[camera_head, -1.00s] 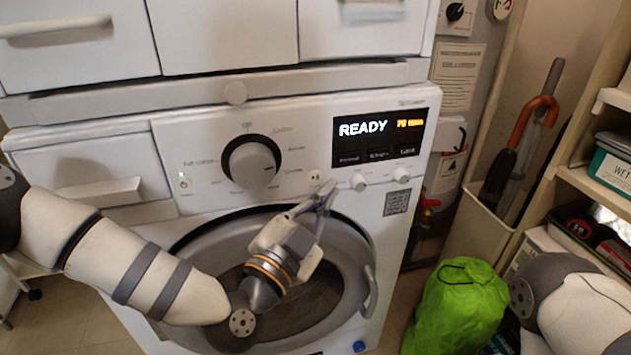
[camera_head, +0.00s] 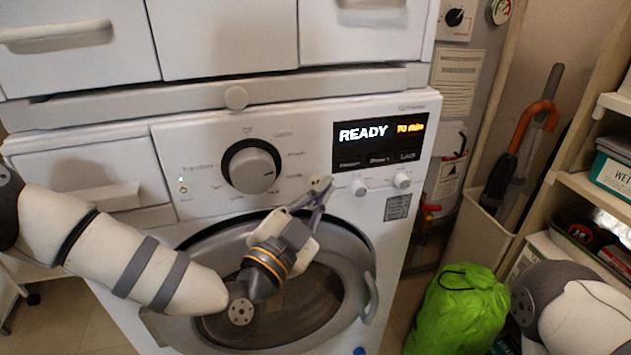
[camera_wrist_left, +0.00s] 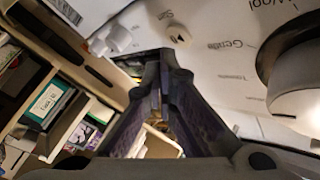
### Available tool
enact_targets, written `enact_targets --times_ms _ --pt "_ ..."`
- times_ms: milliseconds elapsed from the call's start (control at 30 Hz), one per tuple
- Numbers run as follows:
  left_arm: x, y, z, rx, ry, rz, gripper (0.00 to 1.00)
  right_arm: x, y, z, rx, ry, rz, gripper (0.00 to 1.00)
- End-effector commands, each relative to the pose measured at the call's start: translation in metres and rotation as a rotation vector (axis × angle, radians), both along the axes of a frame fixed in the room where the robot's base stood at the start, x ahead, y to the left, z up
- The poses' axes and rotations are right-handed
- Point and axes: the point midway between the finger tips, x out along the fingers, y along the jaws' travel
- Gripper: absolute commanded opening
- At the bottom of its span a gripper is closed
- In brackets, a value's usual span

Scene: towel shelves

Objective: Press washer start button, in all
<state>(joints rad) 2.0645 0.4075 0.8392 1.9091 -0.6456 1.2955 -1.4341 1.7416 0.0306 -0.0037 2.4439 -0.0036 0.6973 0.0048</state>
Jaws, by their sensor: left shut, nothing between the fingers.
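The white washer (camera_head: 120,160) faces me, with its display (camera_head: 380,140) lit and reading READY. The start button (camera_head: 316,183) is a small pale button with a play-pause mark, left of two white knobs. In the left wrist view the start button (camera_wrist_left: 180,35) sits beside the word Start. My left gripper (camera_head: 320,191) is shut and empty, its tips just below the button in the head view. In the wrist view the left gripper's fingertips (camera_wrist_left: 160,62) appear close below the button; I cannot tell whether they touch it. My right gripper is out of view.
A large program dial (camera_head: 252,166) is left of the button, and the round door (camera_head: 345,255) lies below. A green bag (camera_head: 458,310) stands on the floor at right, near shelves (camera_head: 590,190) and a bin holding umbrellas (camera_head: 485,235). White drawers (camera_head: 225,35) are above.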

Motion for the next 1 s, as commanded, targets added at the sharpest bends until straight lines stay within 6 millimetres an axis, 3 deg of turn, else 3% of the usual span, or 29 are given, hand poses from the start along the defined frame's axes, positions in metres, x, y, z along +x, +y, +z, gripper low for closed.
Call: enact_targets --times_ms 1000 --pt "0.0081 0.0024 0.0003 0.001 -0.001 0.0 0.0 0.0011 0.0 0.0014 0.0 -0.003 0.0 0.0"
